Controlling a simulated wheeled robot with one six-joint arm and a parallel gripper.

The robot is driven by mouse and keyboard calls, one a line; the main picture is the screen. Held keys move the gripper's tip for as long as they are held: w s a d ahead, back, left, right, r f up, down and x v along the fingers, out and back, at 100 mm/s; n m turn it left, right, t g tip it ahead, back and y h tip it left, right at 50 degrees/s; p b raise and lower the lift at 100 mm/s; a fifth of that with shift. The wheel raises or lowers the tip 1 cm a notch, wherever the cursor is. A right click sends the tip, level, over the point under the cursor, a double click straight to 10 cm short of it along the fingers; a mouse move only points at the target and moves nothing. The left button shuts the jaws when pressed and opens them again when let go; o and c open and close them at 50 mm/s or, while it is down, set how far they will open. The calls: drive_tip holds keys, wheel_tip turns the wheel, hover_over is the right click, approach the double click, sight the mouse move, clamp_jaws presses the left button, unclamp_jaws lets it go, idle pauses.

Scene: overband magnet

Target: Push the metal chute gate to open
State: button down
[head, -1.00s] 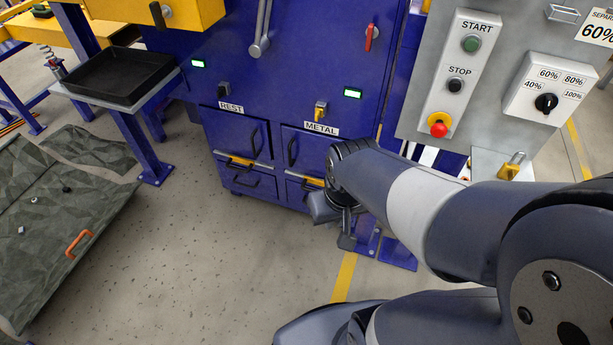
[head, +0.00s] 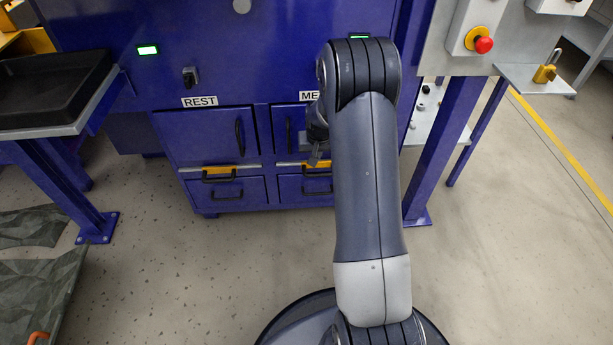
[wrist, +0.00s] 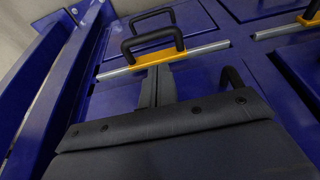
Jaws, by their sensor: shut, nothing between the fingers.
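The metal chute gate (head: 320,164) is a yellow bar with a black handle on a grey rail, below the METAL door (head: 285,130) on the blue cabinet. My arm hides its right part and most of the METAL label (head: 308,96). In the wrist view the gate (wrist: 153,58) shows with its black handle, seen upside down. My gripper (head: 315,160) points down in front of the METAL door, just above the gate. In the wrist view my gripper (wrist: 156,76) is shut and empty, its fingertips close to the yellow bar. I cannot tell whether they touch it.
The similar REST gate (head: 222,170) is to the left, also in the wrist view (wrist: 305,20). Black door and drawer handles stick out nearby. Blue posts (head: 450,150) flank the cabinet on the right. A black tray (head: 50,90) stands left. The floor in front is clear.

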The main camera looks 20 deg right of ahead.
drive_tip(key=b+x, duration=0.4)
drive_tip(key=x, duration=0.7)
